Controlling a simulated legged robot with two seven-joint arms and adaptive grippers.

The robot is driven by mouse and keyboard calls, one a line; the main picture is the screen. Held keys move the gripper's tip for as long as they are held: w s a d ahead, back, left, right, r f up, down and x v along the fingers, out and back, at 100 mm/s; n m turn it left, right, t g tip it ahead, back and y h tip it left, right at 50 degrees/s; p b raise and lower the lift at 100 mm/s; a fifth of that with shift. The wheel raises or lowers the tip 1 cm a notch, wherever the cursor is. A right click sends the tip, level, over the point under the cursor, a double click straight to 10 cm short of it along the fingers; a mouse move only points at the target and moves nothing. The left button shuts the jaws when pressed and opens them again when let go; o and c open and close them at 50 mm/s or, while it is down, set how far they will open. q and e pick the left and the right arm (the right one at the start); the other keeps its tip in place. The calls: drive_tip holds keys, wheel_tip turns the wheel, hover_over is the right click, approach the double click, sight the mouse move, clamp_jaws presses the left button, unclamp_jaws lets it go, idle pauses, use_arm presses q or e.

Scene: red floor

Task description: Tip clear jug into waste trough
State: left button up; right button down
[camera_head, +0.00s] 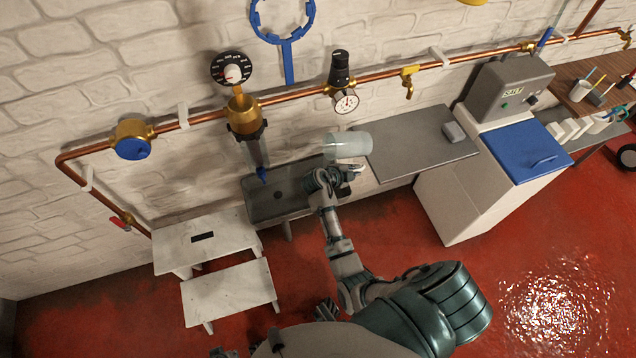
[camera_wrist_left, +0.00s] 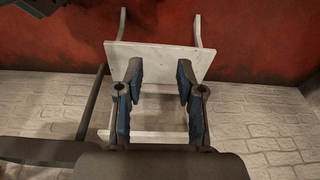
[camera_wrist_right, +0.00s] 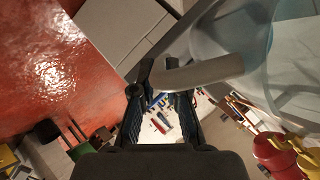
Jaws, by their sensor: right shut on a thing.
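The clear jug (camera_head: 348,145) is held on its side, nearly level, above the gap between the trough and the grey worktop. Its clear body also shows in the right wrist view (camera_wrist_right: 228,35). My right gripper (camera_head: 335,178) is shut on the jug's grey handle (camera_wrist_right: 205,74). The grey waste trough (camera_head: 262,205) stands against the wall, below and left of the jug. I cannot tell whether the jug holds liquid. My left gripper (camera_wrist_left: 158,70) is open and empty in the left wrist view, with the white step stool beyond its fingers.
The white step stool (camera_head: 228,290) stands left of the trough. A brass filter (camera_head: 243,117) with a clear bowl hangs over the trough's left part. The grey worktop (camera_head: 415,145) and a blue-lidded white cabinet (camera_head: 455,200) are to the right. A copper pipe runs along the wall.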

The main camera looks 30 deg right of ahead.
use_arm(q)
drive_tip(key=shift+r, duration=0.25)
drive_tip(key=shift+r, duration=0.1)
